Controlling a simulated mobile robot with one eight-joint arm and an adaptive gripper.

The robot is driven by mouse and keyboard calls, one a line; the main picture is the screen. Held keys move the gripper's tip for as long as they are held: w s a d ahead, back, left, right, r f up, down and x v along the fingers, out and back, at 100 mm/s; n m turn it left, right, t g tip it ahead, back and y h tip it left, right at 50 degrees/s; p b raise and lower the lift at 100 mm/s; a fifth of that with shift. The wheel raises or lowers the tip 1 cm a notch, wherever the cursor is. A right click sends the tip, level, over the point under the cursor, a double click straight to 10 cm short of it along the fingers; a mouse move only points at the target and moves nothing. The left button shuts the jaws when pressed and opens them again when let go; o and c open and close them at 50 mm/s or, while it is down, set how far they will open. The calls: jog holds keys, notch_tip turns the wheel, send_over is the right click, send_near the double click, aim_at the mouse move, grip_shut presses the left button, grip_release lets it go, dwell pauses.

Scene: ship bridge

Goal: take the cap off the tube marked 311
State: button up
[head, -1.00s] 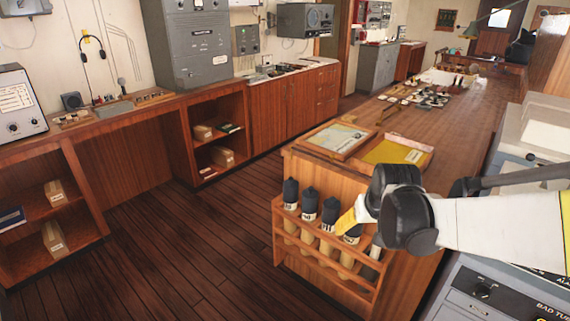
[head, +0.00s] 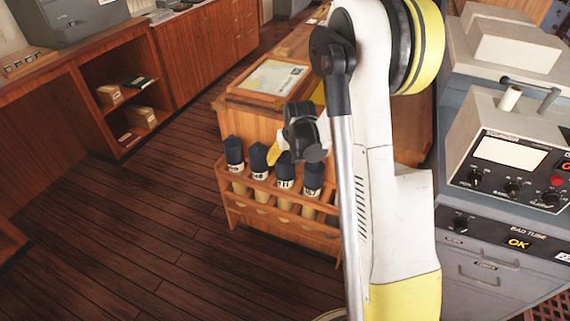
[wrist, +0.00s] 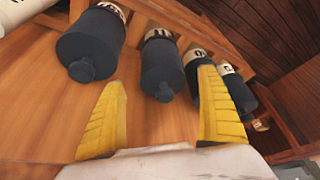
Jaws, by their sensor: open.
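Several tubes with dark knobbed caps stand in a wooden rack at the counter's end. The third from the left in the head view has a dark cap (head: 287,166) and a pale label (head: 285,183), too small to read surely. In the wrist view, a cap (wrist: 163,68) appears centred between my fingers, its knob toward me. Its partly hidden label (wrist: 160,33) seems to end in 11. My gripper (wrist: 161,78) is open and empty, with yellow fingers either side of that cap in the picture. In the head view a yellow finger (head: 274,153) is close above the tubes.
Neighbouring caps (wrist: 90,46) and (wrist: 198,75) stand close on both sides. The rack (head: 232,207) is fixed against the counter. A framed chart (head: 268,77) lies on top. A grey tube tester (head: 510,160) stands at the right. The floor at left is clear.

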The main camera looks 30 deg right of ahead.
aim_at(286, 159)
jog(key=b+x, duration=0.1)
jog(key=x, duration=0.1)
jog(key=b+x, duration=0.1)
jog(key=x, duration=0.1)
jog(key=shift+w+a+f, duration=0.1)
jog(key=shift+w+f, duration=0.25)
jog(key=shift+r, duration=0.1)
jog(key=c, duration=1.3)
